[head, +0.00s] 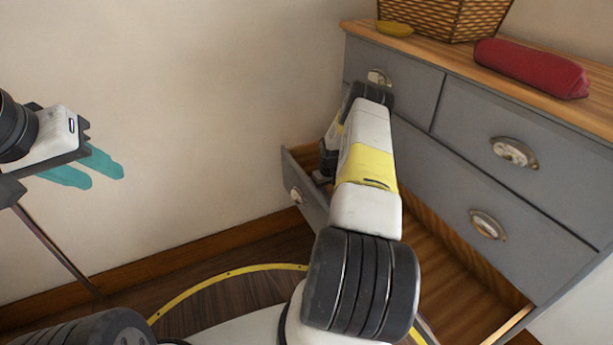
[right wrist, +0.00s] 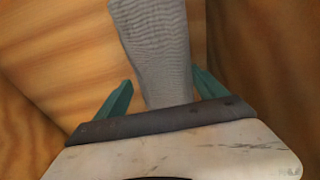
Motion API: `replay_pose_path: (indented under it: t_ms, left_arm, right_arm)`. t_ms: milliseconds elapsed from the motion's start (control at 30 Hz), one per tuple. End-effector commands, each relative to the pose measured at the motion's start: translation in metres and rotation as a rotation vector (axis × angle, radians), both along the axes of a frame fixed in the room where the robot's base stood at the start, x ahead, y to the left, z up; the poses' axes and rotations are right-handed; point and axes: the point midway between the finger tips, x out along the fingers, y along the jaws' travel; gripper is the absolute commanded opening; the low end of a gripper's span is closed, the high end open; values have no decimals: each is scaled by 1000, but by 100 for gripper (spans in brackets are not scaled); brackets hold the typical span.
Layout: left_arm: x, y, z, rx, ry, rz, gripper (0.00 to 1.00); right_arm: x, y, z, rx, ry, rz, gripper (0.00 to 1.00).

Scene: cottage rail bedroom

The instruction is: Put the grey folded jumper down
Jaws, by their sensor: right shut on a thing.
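The grey folded jumper (right wrist: 155,50) shows in the right wrist view as a ribbed grey strip between the teal fingers of my right gripper (right wrist: 160,85), which is shut on it. Wooden surfaces lie behind and around the jumper. In the head view my right arm reaches down into an open drawer (head: 305,185) of the grey chest, and the arm hides the jumper and most of the gripper. Whether the jumper touches the drawer floor I cannot tell. My left gripper (head: 102,174) is empty at the left by the wall, its teal fingers apart.
The grey chest of drawers (head: 420,105) stands at the right. On its wooden top are a wicker basket (head: 445,15), a yellow object (head: 395,28) and a red pouch (head: 530,66). Bare drawer floor (head: 455,285) shows right of my arm. The wall (head: 200,90) is at the left.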

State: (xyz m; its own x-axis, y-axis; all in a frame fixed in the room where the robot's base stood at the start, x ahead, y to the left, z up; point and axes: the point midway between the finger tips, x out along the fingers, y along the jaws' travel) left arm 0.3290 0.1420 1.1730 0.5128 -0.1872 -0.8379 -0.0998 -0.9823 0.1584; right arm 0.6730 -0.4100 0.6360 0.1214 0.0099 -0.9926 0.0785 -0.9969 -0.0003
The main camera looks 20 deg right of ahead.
Motion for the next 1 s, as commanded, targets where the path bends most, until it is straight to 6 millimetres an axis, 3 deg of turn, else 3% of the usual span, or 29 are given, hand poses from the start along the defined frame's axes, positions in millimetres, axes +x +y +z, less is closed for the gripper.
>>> replay_pose_path:
  t_ms: [67,100,167,400,533,1000]
  left_arm:
    - [0,0,0,0,0,0,36]
    - [0,0,0,0,0,0,36]
    - [0,0,0,0,0,0,36]
    - [0,0,0,0,0,0,36]
    - [0,0,0,0,0,0,36]
    - [0,0,0,0,0,0,36]
  right_arm:
    - [0,0,-2,0,0,0,35]
    - [0,0,-2,0,0,0,89]
    - [0,0,-2,0,0,0,100]
    - [0,0,-1,0,0,0,100]
    - [0,-1,10,-2,-2,1,100]
    - [-12,-1,101,-1,-2,1,100]
